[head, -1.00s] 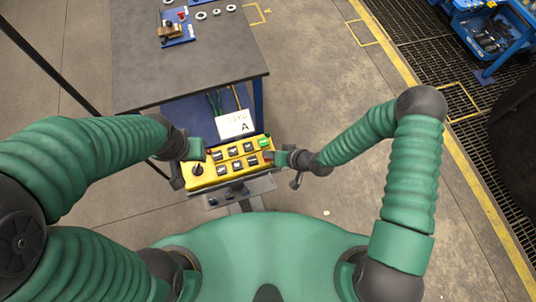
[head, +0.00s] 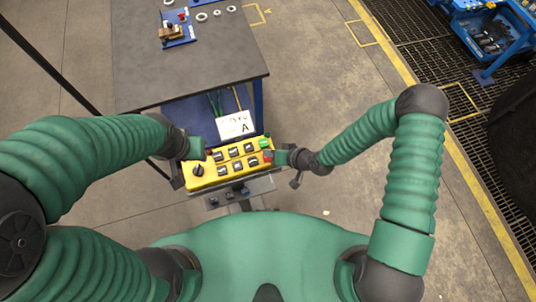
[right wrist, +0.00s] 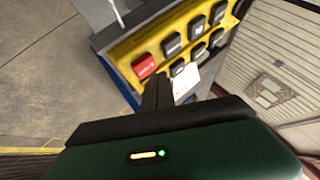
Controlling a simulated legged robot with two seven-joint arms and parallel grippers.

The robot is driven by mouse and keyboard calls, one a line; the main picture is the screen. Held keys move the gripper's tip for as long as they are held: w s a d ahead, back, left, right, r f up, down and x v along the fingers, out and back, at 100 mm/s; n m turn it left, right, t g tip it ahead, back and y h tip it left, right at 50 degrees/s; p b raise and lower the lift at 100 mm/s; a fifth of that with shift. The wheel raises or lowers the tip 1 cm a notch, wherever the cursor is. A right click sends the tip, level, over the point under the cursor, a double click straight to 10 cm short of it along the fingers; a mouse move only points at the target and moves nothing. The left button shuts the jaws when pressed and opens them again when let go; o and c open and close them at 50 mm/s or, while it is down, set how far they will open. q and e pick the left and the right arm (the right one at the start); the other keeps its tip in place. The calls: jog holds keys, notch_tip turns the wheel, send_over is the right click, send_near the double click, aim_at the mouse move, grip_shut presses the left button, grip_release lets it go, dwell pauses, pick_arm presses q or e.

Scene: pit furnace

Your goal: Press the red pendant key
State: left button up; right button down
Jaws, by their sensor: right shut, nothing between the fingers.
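A yellow pendant box (head: 226,180) with rows of black keys lies in front of my body. The red key (head: 268,155) is at its right end, just below a green key (head: 265,142). In the right wrist view the red key (right wrist: 145,66) shows near the box's corner, with pale lettering. My right gripper (head: 277,157) is shut and empty, its tip at the red key's edge; in the wrist view its dark fingers (right wrist: 160,88) are just below the key. I cannot tell whether they touch. My left gripper (head: 203,152) is at the box's left end; its jaws are unclear.
A dark-topped table (head: 190,75) lies beyond, with a blue fixture (head: 180,38) and several rings. A black knob (head: 198,170) is near my left gripper. Floor to the right is clear up to a yellow line.

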jog(key=shift+r, duration=0.1)
notch_tip(320, 180, up, 5)
jog(key=p, duration=0.4)
dwell(0.9)
